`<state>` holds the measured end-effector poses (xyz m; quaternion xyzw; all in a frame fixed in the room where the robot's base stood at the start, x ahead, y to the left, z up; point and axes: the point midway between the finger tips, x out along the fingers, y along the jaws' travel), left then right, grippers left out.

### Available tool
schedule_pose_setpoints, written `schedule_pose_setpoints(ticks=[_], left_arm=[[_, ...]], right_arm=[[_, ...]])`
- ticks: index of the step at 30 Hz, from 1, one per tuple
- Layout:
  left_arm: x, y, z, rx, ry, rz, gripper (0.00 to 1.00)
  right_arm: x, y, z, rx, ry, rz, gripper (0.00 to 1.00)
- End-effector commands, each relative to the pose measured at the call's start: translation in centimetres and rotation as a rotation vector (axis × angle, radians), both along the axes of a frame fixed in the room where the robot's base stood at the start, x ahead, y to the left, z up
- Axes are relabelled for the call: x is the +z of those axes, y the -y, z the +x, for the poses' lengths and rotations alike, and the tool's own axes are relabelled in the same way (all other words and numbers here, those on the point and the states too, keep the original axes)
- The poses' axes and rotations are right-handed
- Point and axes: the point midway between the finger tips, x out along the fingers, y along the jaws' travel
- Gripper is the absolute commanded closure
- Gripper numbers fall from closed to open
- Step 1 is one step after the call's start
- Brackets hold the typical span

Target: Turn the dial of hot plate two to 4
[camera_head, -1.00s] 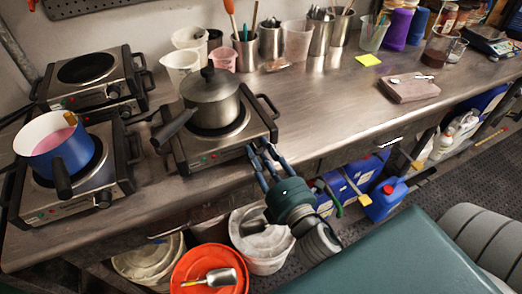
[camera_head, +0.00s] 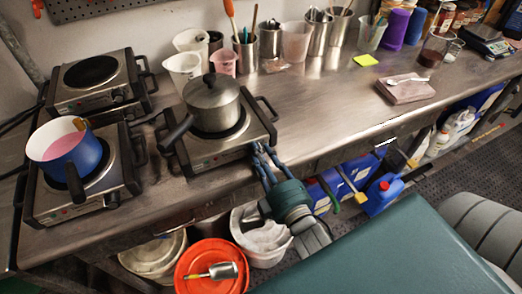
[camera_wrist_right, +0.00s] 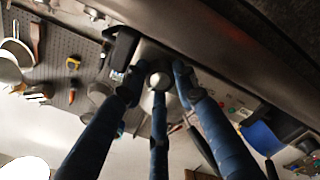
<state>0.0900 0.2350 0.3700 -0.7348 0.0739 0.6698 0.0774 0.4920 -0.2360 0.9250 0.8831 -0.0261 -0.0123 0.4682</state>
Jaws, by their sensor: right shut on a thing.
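The hot plate with the grey lidded pot (camera_head: 213,103) stands in the middle of the bench; its front panel (camera_head: 212,158) faces me. My right gripper (camera_head: 260,151) reaches up from below to the right end of that panel. Its blue fingers are shut around the dial there, and they hide it in the head view. In the right wrist view, the round dial (camera_wrist_right: 159,80) sits between the fingers of my right gripper (camera_wrist_right: 160,84). I cannot read its number or the dial's setting. My left gripper is not in view.
Two more hot plates stand on the left: an empty one (camera_head: 97,98) at the back and one (camera_head: 95,205) in front bearing a blue pot (camera_head: 66,150). Below the bench edge are a red bucket (camera_head: 190,287) and blue canisters (camera_head: 381,193).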

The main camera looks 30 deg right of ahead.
Motion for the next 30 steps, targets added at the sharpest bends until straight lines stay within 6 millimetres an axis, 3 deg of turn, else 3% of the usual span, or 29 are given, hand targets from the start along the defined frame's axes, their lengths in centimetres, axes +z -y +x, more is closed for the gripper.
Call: schedule_pose_setpoints(ticks=[15, 30], left_arm=[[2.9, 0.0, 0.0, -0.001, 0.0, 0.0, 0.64], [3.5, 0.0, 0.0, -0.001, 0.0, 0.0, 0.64]], right_arm=[[0.0, 0.0, 0.0, -0.002, 0.021, 0.411, 0.98], [-0.4, -0.1, -0.1, -0.001, 0.024, 0.542, 0.98]])
